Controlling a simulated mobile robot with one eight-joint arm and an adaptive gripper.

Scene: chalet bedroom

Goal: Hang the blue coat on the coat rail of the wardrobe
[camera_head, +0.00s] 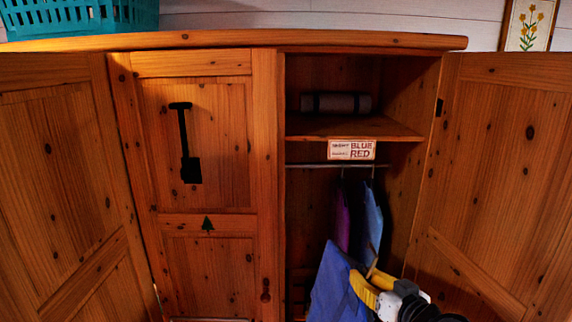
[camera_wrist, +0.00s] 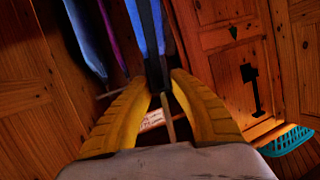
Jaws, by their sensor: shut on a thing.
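The blue coat (camera_head: 335,285) hangs from my gripper (camera_head: 365,277) in front of the open right compartment, below the coat rail (camera_head: 308,166). The yellow fingers are shut on it near its top, where a thin hanger part shows. In the wrist view my gripper (camera_wrist: 164,84) closes on a dark piece with the blue coat (camera_wrist: 150,25) beyond it. The coat is apart from the rail, lower and nearer to me. Its lower end is out of the head view.
A purple garment (camera_head: 342,218) and a lighter blue garment (camera_head: 371,212) hang on the rail. A BLUE/RED sign (camera_head: 352,150) is on the shelf edge, with a roll (camera_head: 336,103) above. The open right door (camera_head: 500,180) flanks the compartment; the rail's left part is free.

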